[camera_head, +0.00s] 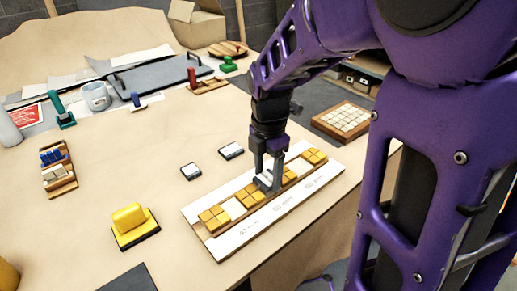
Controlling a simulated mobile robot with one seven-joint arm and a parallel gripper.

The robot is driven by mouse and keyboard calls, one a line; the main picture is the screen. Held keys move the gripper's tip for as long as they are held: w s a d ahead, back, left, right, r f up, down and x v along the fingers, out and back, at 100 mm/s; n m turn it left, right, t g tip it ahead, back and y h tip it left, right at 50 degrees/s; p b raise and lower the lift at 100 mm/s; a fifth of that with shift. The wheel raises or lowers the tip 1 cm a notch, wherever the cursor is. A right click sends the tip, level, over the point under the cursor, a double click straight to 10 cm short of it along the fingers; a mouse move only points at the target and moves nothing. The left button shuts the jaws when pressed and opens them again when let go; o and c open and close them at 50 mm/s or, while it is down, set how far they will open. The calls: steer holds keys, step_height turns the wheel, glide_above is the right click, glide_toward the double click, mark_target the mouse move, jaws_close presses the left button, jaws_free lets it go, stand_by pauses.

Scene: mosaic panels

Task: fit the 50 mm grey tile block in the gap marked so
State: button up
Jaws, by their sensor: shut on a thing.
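The mosaic panel (222,247) is a white board on the table with a wooden strip and rows of yellow tiles. Pale gaps show between the yellow groups, one at left (233,208) and one toward the right (298,166). Small marks are printed along the board's front; they are too small to read surely. My gripper (267,184) points down at the middle of the panel, shut on a grey tile block (265,181). The block is at the middle of the row, between yellow tiles. The fingers partly hide it, and I cannot tell whether it is seated.
Two loose pale-topped blocks (191,171) (231,151) lie behind the panel. A yellow-handled float (133,225) stands at left. A wooden rack (57,168), a mug (97,96) and a grey tray (160,73) are farther back. Bare table lies around the loose blocks.

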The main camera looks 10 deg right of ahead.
steer(key=shift+f+b, duration=0.4)
steer(key=shift+f, duration=0.3)
steer(key=o, duration=1.5)
step_height(320, 180, up, 12)
steer(key=p, duration=1)
step_height(320, 180, up, 6)
steer(key=f, duration=0.1)
glide_above(267, 178)
steer(key=shift+r, duration=0.25)
